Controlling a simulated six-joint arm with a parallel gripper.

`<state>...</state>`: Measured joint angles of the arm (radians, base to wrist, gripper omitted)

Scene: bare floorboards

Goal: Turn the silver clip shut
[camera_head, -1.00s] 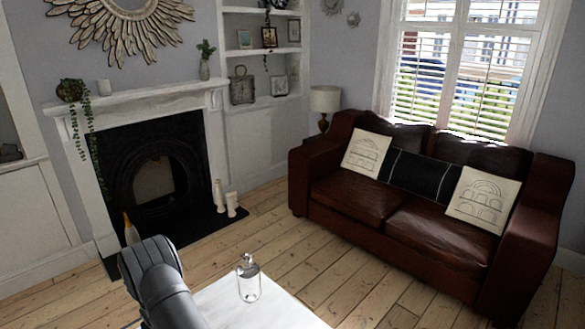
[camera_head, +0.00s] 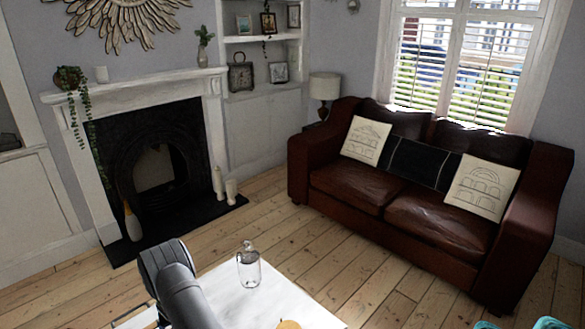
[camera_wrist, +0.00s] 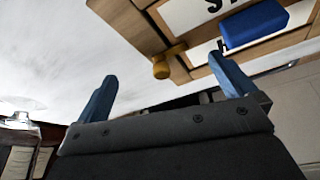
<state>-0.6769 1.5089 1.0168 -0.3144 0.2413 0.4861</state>
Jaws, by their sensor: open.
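A clear glass jar (camera_head: 249,272) stands upright on a white tabletop (camera_head: 215,290) in the head view. Its top (camera_head: 247,247) has silvery metal on it, too small to show whether a clip there is open or shut. In the wrist view a glassy, metallic thing (camera_wrist: 18,122) at the left edge may be the same jar; it is cut off. My gripper (camera_wrist: 165,88) is open, its two blue fingers wide apart with nothing between them. In the head view my arm's dark link is at the bottom left of the jar, and the fingers are out of view.
A round tan thing (camera_head: 288,324) is at the head view's bottom edge. A brown sofa (camera_head: 400,190) stands beyond open floorboards.

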